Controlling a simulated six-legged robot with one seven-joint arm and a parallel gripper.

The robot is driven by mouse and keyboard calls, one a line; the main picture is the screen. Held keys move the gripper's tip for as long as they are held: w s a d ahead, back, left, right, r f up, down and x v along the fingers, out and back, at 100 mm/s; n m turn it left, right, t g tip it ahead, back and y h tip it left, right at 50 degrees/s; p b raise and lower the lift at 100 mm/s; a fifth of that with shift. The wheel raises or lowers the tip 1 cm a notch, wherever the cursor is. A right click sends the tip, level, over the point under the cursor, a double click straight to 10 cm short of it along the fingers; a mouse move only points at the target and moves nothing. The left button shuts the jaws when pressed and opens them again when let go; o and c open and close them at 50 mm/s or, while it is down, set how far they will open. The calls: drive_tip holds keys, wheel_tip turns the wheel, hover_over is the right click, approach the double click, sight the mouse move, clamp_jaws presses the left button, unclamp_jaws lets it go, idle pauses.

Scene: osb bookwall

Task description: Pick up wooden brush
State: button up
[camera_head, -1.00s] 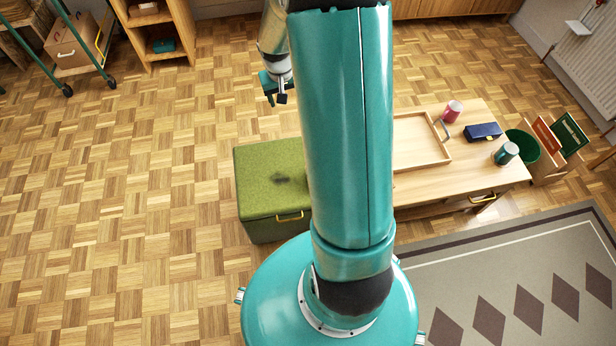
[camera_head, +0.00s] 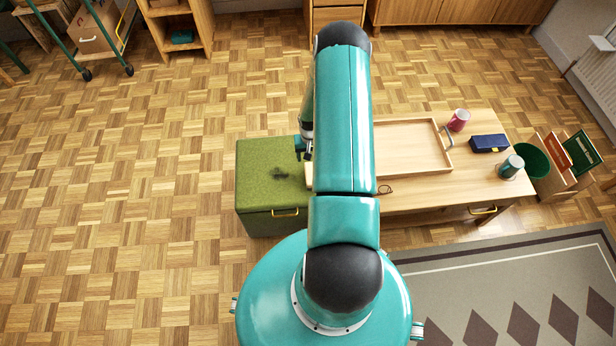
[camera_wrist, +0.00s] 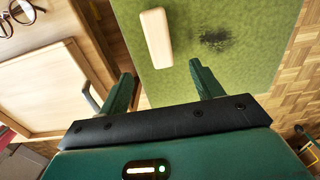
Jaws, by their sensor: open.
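The wooden brush (camera_wrist: 156,38) looks like a pale, rounded wooden block lying on the green top of a box-like seat (camera_wrist: 240,75). In the head view only a pale sliver of the brush (camera_head: 309,174) shows beside my arm, near the right edge of the green seat (camera_head: 262,197). My gripper (camera_wrist: 161,75) is open and empty in the wrist view, with the brush ahead of and between its two fingers, apart from them. In the head view my gripper (camera_head: 303,150) hangs over the back right part of the seat, partly hidden by my arm.
A dark patch (camera_wrist: 215,40) marks the green top beside the brush. A low table (camera_head: 430,195) adjoins on the right, with a wooden tray (camera_head: 448,165), glasses (camera_head: 385,189), a red can (camera_head: 459,120), a blue case (camera_head: 489,143) and a teal can (camera_head: 511,167). Floor at left is clear.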

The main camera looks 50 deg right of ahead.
sight(311, 173)
wheel_tip(311, 173, down, 8)
drive_tip(key=shift+s+f, duration=0.15)
drive_tip(key=shift+f, duration=0.05)
drive_tip(key=shift+s+a+f, duration=0.1)
drive_tip(key=shift+a+f, duration=0.05)
drive_tip(key=shift+f, duration=1.2)
drive_tip(key=shift+s+a+f, duration=0.1)
drive_tip(key=shift+f, duration=1.25)
drive_tip(key=shift+c, duration=0.3)
drive_tip(key=c, duration=1.2)
drive_tip(key=shift+o, duration=0.2)
drive_tip(key=shift+r, duration=0.15)
